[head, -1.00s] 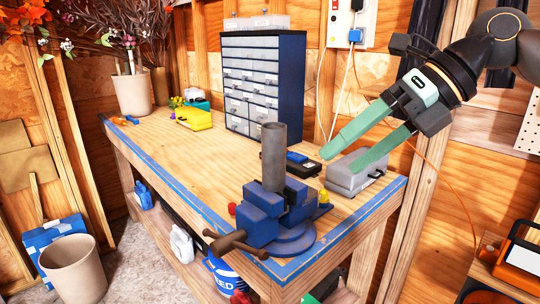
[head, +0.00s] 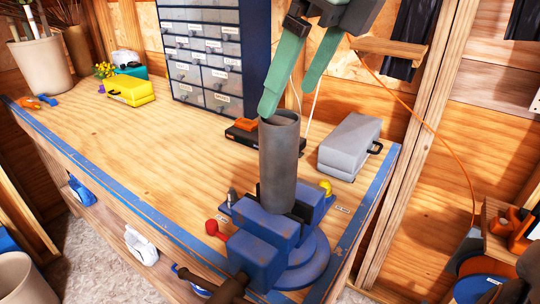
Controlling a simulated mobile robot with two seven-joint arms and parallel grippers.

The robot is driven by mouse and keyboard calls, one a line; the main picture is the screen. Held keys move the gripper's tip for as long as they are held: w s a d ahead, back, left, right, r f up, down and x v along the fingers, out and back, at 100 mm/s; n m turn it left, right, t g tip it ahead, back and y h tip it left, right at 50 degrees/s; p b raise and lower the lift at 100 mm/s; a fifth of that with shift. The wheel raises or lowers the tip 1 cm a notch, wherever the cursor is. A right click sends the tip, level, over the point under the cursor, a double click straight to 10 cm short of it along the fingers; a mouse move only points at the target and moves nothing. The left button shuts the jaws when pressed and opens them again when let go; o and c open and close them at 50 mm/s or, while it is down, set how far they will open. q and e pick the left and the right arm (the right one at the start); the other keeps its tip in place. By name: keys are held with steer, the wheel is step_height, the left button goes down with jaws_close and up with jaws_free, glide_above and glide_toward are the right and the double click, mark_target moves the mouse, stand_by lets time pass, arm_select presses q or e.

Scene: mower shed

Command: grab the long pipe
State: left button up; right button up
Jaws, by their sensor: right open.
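The grey pipe (head: 279,165) stands upright in the jaws of the blue bench vise (head: 268,243) at the near corner of the workbench. Its hollow top end is open. My right gripper (head: 289,102) comes down from the top with two green fingers spread apart. It is empty. The left fingertip is close to the pipe's top rim in the picture, and I cannot tell whether it touches. The other finger is to the right of the pipe and higher. My left gripper is not in view.
On the workbench (head: 130,146) are a grey case (head: 350,145), a yellow case (head: 130,91) and a blue drawer cabinet (head: 209,55) at the back. A dark object (head: 248,131) lies behind the pipe. The left part of the bench top is mostly clear.

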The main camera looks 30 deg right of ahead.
mark_target(272, 142)
steer(key=x, duration=1)
steer(key=shift+s+d+f, duration=0.1)
steer(key=shift+d+f, duration=0.1)
steer(key=shift+f, duration=0.2)
steer(key=shift+c, duration=0.4)
steer(key=c, duration=1.5)
steer(key=shift+r, duration=0.1)
jaws_close()
steer(key=shift+r, duration=0.1)
